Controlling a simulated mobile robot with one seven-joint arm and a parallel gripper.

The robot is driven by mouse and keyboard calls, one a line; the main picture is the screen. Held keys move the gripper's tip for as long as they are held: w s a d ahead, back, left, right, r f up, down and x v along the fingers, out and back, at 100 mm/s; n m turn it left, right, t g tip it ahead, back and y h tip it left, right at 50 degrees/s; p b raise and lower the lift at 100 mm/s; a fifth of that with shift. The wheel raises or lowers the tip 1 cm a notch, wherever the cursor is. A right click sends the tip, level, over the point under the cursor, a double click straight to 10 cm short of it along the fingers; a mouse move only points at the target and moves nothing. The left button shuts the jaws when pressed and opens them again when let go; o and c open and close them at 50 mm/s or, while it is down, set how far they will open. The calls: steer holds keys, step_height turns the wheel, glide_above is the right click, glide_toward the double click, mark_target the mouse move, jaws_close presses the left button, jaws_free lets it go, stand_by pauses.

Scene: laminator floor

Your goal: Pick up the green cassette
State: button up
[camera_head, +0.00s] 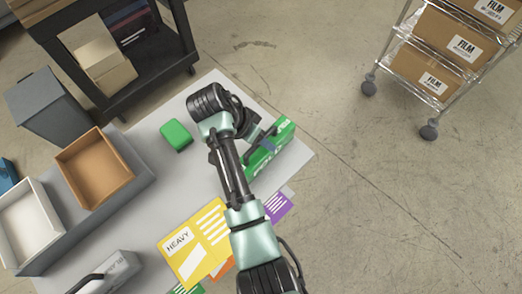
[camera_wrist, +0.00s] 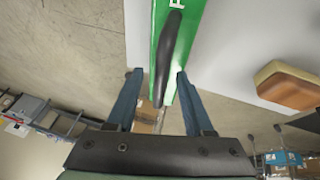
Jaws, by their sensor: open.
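The green cassette (camera_head: 282,133) is a long green box with white lettering and a black handle. It lies near the right edge of the grey table, partly hidden by my arm. In the wrist view the cassette (camera_wrist: 194,32) reaches down from the top edge, with its dark handle (camera_wrist: 168,55) along it. My gripper (camera_head: 266,140) is over the cassette. In the wrist view my gripper (camera_wrist: 158,84) is open, its blue fingers on either side of the handle's near end. I cannot tell whether they touch it.
Yellow (camera_head: 190,262) and purple (camera_head: 278,207) cards lie in front. Brown (camera_head: 126,184) and white (camera_head: 50,240) trays stand left. A black cart (camera_head: 150,70) and a wire rack (camera_head: 397,60) stand behind. Floor at right is clear.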

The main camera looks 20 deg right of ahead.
jaws_close()
steer(key=shift+w+r, duration=0.1)
stand_by(1.3)
